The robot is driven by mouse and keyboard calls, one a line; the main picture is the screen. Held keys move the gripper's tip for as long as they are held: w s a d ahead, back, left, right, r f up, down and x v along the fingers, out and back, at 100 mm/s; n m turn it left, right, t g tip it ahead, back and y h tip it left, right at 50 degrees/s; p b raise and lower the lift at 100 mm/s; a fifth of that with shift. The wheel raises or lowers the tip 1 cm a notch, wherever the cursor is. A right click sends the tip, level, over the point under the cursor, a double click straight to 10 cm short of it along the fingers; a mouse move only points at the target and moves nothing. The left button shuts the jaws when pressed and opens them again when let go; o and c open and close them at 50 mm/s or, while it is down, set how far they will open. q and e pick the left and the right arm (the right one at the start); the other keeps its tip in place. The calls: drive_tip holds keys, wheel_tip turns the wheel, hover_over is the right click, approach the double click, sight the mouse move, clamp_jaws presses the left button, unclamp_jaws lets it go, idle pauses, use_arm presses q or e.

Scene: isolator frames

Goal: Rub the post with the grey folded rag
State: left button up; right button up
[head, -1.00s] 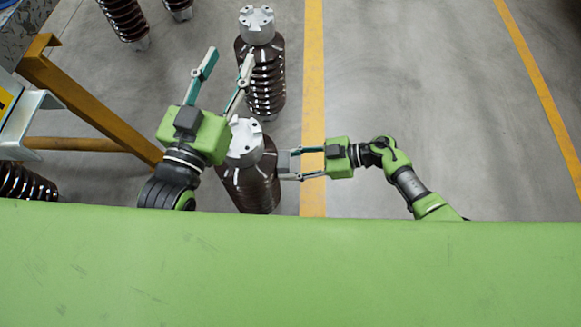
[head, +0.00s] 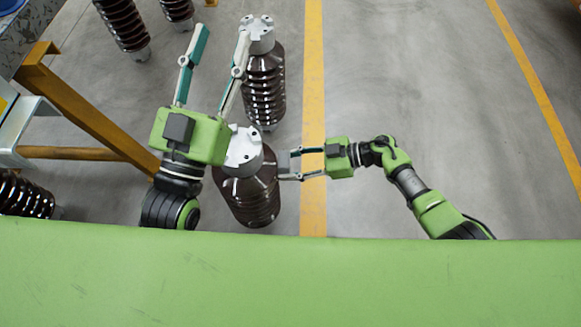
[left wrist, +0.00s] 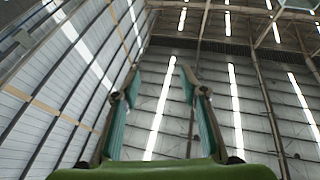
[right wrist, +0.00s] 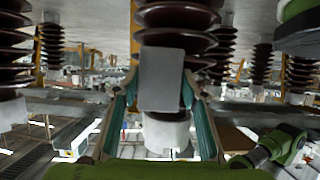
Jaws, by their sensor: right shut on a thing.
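The post (head: 250,200) is a dark brown ribbed insulator with a pale grey metal cap (head: 242,148), standing upright on the floor just in front of me. My right gripper (head: 288,165) is at its right side, shut on the grey folded rag (head: 283,161). In the right wrist view the rag (right wrist: 161,78) is a flat grey rectangle between the fingers, in front of the brown sheds; I cannot tell whether it touches them. My left gripper (head: 221,34) is open and empty, left of and above the post, fingers apart in the left wrist view (left wrist: 155,75).
Another brown post (head: 264,90) stands just behind, near the left fingers. More posts (head: 122,22) stand at the upper left and left edge. A yellow-brown frame (head: 90,115) is at left. The floor right of the yellow line (head: 313,110) is clear.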

use_arm(q)
drive_tip(key=shift+s+r+t+h+b, duration=0.15)
drive_tip(key=shift+s+r+t, duration=0.25)
drive_tip(key=shift+r, duration=0.25)
drive_tip(key=shift+s+r+t+h+b, duration=0.1)
drive_tip(key=shift+s+r+t, duration=0.3)
drive_tip(key=shift+r, duration=0.2)
drive_tip(key=shift+s+r+t+h+b, duration=0.15)
drive_tip(key=shift+s+r+t, duration=0.25)
drive_tip(key=shift+r, duration=0.25)
use_arm(e)
drive_tip(key=shift+w+a+r, duration=0.1)
drive_tip(key=shift+w+a, duration=0.05)
drive_tip(key=shift+w, duration=0.7)
use_arm(q)
drive_tip(key=shift+w+f+g, duration=0.4)
drive_tip(key=shift+w+f, duration=0.05)
drive_tip(key=shift+f, duration=0.15)
use_arm(e)
drive_tip(key=d, duration=0.6)
drive_tip(key=shift+d, duration=0.15)
drive_tip(key=shift+d, duration=1.45)
